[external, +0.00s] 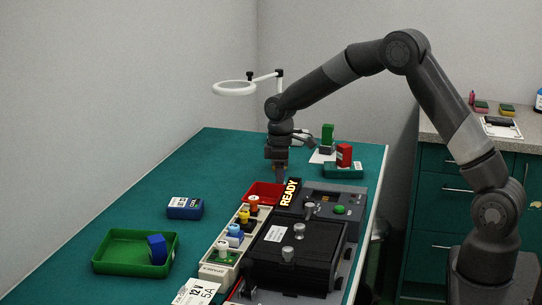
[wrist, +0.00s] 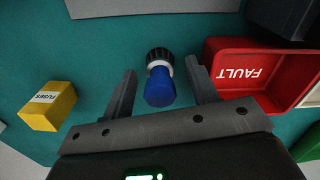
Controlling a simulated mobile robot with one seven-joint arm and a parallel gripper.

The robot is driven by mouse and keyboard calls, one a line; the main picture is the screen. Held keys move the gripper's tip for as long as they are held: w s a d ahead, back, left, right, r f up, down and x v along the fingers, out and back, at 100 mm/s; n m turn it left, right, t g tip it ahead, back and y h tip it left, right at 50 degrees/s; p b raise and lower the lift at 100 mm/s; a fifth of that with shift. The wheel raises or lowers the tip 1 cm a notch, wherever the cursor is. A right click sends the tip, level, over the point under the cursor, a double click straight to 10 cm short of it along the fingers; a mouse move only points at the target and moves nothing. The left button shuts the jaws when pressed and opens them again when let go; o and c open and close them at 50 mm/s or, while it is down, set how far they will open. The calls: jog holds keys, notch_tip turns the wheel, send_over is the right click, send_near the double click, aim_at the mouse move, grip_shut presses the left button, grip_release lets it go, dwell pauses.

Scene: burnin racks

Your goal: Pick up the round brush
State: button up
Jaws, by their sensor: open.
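The round brush shows in the wrist view, with a blue handle (wrist: 160,88), a pale collar and a black round head (wrist: 159,55). It is on the green tabletop. My gripper (wrist: 161,68) is open, with one finger on each side of the brush and a visible gap to both. Nothing is held. In the external view my gripper (external: 279,179) points down over the far part of the bench, behind the red tray. I cannot make out the brush in that view.
A red tray (wrist: 232,52) marked FAULT lies close right of the right finger. A yellow FUSES box (wrist: 48,105) stands left. In the external view, dark equipment (external: 297,250) fills the near right; a green tray (external: 112,265) and blue box (external: 185,208) sit left.

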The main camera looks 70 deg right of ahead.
jog(key=c, duration=1.1)
jog(key=shift+o, duration=0.2)
jog(key=shift+r, duration=0.1)
